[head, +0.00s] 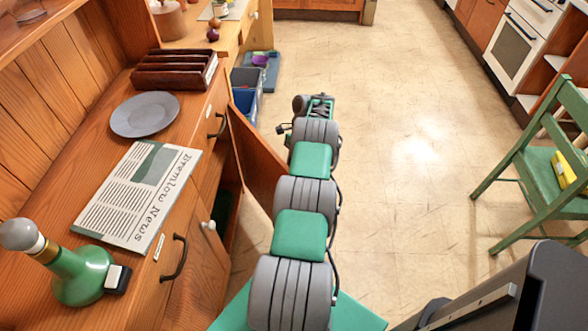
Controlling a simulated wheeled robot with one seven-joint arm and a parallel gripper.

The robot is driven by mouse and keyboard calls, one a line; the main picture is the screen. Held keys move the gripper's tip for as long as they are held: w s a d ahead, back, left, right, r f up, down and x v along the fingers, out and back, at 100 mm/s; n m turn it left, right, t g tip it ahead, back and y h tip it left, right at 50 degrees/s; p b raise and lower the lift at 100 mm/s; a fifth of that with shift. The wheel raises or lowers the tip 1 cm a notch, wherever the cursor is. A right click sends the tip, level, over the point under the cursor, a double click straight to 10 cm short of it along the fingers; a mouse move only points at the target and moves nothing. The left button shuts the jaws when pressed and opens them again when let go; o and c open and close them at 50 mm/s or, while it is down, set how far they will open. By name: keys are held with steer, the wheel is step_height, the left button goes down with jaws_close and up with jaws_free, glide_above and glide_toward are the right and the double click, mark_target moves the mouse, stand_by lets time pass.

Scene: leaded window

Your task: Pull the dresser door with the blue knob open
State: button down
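The wooden dresser (207,106) stands along the left. One of its doors (258,158) stands open, swung out from the dresser front, with a dark gap beside it. Its free edge is hidden behind my arm, and no blue knob shows. A nearer door with a white knob (209,226) looks closed. My arm reaches forward just right of the open door. Its far end is beyond that door; the gripper fingers cannot be made out there, and I cannot tell whether they touch the door.
On the dresser top are a green bottle (80,272), a newspaper (140,192), a grey plate (145,114) and a brown rack (174,70). Blue bins (246,103) stand on the floor beyond the door. A green chair (540,165) is at right; the middle floor is clear.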

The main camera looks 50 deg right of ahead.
steer(key=shift+w+d+r, duration=0.15)
steer(key=shift+d, duration=0.05)
steer(key=c, duration=1.3)
jaws_free()
steer(key=shift+o, duration=1.4)
steer(key=shift+s, duration=0.2)
